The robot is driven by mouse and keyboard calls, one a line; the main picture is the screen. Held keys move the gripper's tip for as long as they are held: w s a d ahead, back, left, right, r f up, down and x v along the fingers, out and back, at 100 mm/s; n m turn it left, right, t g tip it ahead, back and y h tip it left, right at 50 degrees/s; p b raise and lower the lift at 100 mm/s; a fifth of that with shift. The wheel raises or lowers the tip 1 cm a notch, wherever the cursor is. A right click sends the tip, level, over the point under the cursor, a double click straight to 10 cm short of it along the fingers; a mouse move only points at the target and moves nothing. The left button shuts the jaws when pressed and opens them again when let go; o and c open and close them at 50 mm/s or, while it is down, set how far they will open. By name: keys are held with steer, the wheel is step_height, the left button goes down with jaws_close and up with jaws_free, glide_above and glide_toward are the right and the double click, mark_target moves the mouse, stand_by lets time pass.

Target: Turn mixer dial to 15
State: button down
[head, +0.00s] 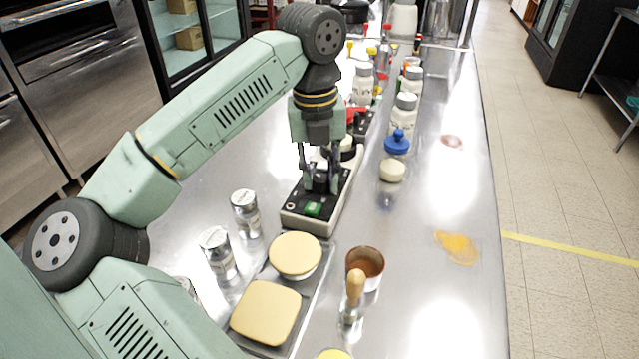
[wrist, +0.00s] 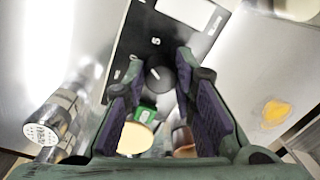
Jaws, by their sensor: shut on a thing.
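The mixer (head: 301,222) is a low box with a black top panel and a pale body on the steel counter. Its black round dial (head: 320,184) sits on the panel, just behind a green switch (head: 313,209). My gripper (head: 319,176) points straight down over the panel, shut on the dial with a finger on each side. In the wrist view the dial (wrist: 158,78) shows between the two fingers, with a pale pointer mark. White scale figures (wrist: 155,41) are on the panel around it, too small to read surely; the fingers hide part of the scale.
Metal-lidded jars (head: 245,213) stand left of the mixer. Round and square tan-topped containers (head: 265,312) and a brown-rimmed cup (head: 366,262) are in front. White bottles (head: 403,113) and a blue-topped jar (head: 397,142) stand behind right.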

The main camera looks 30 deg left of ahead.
steer(key=m+b, duration=0.1)
steer(key=m, duration=0.2)
steer(key=shift+f+m+b, duration=0.1)
steer(key=shift+m+b, duration=0.2)
steer(key=shift+m, duration=0.1)
steer(key=m+b, duration=0.1)
steer(key=m, duration=0.2)
steer(key=shift+m, duration=0.3)
steer(key=m, duration=0.3)
steer(key=shift+w+d+m+g, duration=0.1)
steer(key=shift+m+g, duration=0.2)
steer(key=m, duration=0.3)
steer(key=shift+m, duration=0.3)
steer(key=m, duration=0.3)
steer(key=shift+m, duration=0.3)
steer(key=m, duration=0.3)
steer(key=shift+m+p, duration=0.3)
steer(key=m, duration=0.3)
steer(key=shift+d+m, duration=0.1)
steer(key=shift+m, duration=0.2)
steer(key=shift+m+y+p, duration=0.3)
steer(key=shift+m, duration=1.6)
